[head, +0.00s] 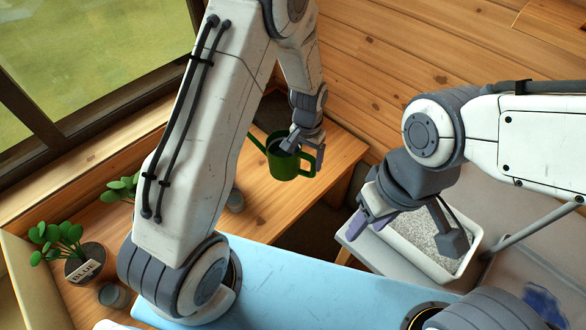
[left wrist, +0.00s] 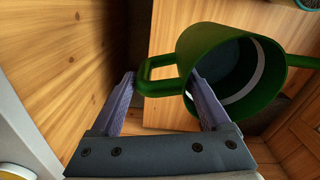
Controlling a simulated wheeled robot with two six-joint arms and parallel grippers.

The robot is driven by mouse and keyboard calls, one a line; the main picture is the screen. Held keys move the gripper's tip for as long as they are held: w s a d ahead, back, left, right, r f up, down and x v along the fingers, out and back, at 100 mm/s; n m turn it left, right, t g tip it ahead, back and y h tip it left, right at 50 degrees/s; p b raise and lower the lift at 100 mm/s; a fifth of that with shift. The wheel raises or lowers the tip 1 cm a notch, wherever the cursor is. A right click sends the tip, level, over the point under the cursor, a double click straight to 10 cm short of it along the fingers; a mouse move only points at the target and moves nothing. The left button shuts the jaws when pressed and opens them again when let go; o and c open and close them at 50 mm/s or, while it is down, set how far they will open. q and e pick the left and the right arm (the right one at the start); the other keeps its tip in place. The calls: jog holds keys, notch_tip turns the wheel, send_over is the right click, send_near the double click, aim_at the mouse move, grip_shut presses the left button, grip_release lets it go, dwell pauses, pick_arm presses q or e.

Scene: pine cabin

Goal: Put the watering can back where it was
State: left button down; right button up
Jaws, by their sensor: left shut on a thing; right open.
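The green watering can (head: 292,168) is in the grasp of my left gripper (head: 290,142), over the wooden bench top. In the left wrist view the can (left wrist: 222,72) shows its open mouth, with a loop handle on its left side. The fingers of my left gripper (left wrist: 165,92) are shut on the handle side, one finger by the loop and one at the rim. Whether the can touches the wood below is hard to tell. My right gripper (head: 368,218) is open and empty, at the near left corner of a white tray.
A potted plant labelled BLUE (head: 88,262) stands on the bench (head: 285,205) at left, with another plant (head: 122,188) behind my left arm. Small grey cups (head: 113,295) stand nearby. The white tray (head: 398,243) holds grey gravel. A light blue surface (head: 300,290) lies in front.

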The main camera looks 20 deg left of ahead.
pick_arm(q)
jog(key=w+d+f+m+b, duration=0.1)
jog(key=w+d+m+b, duration=0.2)
jog(key=d, duration=0.6)
jog(key=w+a+f+p, duration=0.2)
jog(key=w+a+f, duration=0.3)
jog(key=a+f, duration=0.5)
jog(key=shift+f+p, duration=0.3)
jog(key=shift+f, duration=0.25)
jog(key=shift+f, duration=0.1)
grip_release()
